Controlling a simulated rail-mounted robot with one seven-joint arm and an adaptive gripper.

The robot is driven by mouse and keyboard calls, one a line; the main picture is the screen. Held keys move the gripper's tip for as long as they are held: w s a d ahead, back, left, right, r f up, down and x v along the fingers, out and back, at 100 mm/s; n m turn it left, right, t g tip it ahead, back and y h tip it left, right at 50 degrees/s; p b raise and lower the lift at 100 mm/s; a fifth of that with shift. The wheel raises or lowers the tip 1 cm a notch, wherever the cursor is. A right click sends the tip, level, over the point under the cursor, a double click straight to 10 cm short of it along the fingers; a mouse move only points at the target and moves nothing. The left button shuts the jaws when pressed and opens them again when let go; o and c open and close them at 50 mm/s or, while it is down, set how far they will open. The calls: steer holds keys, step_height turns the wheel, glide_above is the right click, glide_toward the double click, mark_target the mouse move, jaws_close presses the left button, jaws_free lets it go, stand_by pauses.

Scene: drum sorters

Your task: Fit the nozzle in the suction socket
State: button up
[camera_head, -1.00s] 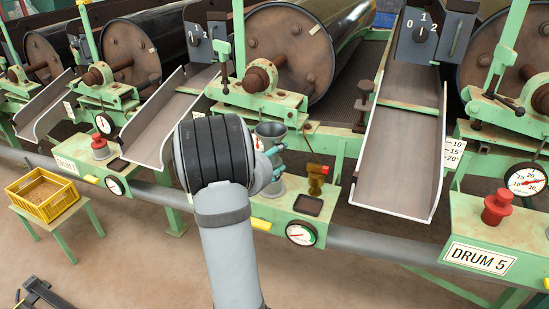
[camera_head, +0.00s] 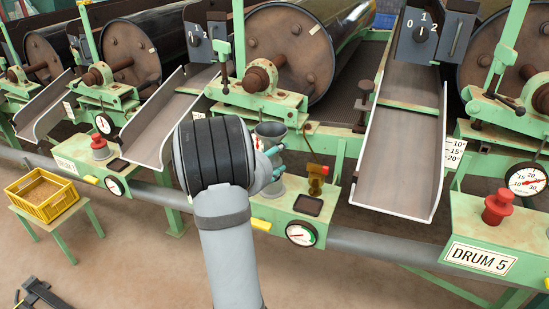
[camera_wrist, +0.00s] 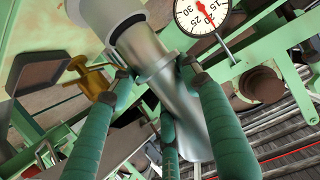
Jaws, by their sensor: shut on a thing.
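The nozzle (camera_head: 271,130) is a grey metal tube whose flared end points up in the head view. It also shows in the wrist view (camera_wrist: 178,100), running between the green fingers. My gripper (camera_wrist: 156,72) is shut on the nozzle; in the head view my gripper (camera_head: 270,150) is partly hidden behind my wrist. A wider light grey cylinder, which looks like the suction socket (camera_wrist: 108,12), lies at the nozzle's collared end in the wrist view. The nozzle's end appears to meet or overlap it. I cannot tell whether it is seated inside.
A pressure gauge (camera_head: 301,234) is on the green console front. A metal chute (camera_head: 395,150) slopes down at right. A yellow crate (camera_head: 42,194) stands far left.

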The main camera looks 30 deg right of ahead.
mark_target(274, 166)
steer(key=shift+f, duration=0.2)
steer(key=shift+f+b, duration=0.3)
steer(key=shift+b, duration=0.25)
steer(key=shift+f+b, duration=1.05)
steer(key=o, duration=1.6)
steer(key=shift+a, duration=0.1)
steer(key=shift+f, duration=0.1)
steer(key=shift+a, duration=0.1)
steer(key=v, duration=1.1)
steer(key=shift+s+a+r, duration=0.1)
steer(key=shift+s+r, duration=0.25)
steer(key=shift+r, duration=0.05)
